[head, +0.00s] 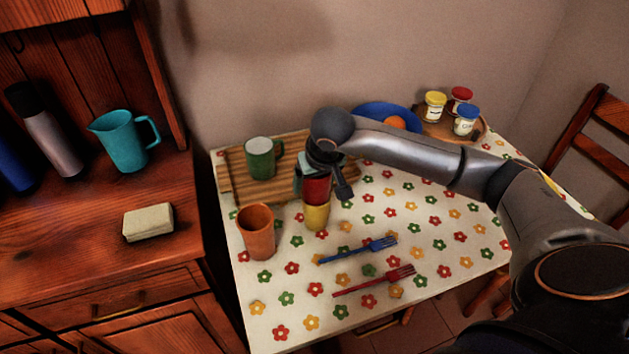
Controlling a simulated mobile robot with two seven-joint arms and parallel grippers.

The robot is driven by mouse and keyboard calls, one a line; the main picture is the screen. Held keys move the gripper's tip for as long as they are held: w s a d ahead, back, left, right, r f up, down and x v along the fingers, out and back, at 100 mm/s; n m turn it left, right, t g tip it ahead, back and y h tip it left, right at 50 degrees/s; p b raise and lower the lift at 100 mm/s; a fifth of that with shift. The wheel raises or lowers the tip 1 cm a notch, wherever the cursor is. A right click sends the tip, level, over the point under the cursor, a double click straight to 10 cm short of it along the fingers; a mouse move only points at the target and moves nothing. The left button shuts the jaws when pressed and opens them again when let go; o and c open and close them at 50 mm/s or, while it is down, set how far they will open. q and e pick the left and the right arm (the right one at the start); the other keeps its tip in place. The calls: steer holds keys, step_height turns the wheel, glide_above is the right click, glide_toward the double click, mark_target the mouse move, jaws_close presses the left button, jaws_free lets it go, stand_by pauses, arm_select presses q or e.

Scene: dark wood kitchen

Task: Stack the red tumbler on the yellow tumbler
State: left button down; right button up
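The red tumbler (317,191) stands upright directly above the yellow tumbler (316,217), in line with it. It appears to sit in or on the yellow one's rim. The yellow tumbler stands on the flowered tablecloth. My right gripper (333,182) points down at the red tumbler from above, with one dark finger showing just right of it. The other finger is hidden, so I cannot tell whether the gripper grips the tumbler. My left gripper is out of view.
An orange cup (256,232) stands left of the tumblers. A green mug (262,158) is on a wooden board (232,178) behind. A blue fork (358,250) and a red fork (375,281) lie in front. A blue bowl (372,108) and small jars (435,106) are at the back.

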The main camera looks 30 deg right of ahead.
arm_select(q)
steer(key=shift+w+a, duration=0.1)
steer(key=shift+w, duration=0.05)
arm_select(e)
steer(key=shift+o, duration=1.3)
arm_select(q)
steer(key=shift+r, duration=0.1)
arm_select(e)
steer(key=shift+r, duration=0.1)
steer(key=shift+r+p, duration=0.25)
steer(key=shift+p, duration=0.1)
steer(key=p+v, duration=0.1)
steer(key=v, duration=1)
steer(key=shift+r, duration=0.4)
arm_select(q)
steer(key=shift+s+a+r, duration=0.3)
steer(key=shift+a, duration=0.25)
arm_select(e)
steer(key=shift+s+r, duration=0.15)
steer(key=shift+r, duration=0.25)
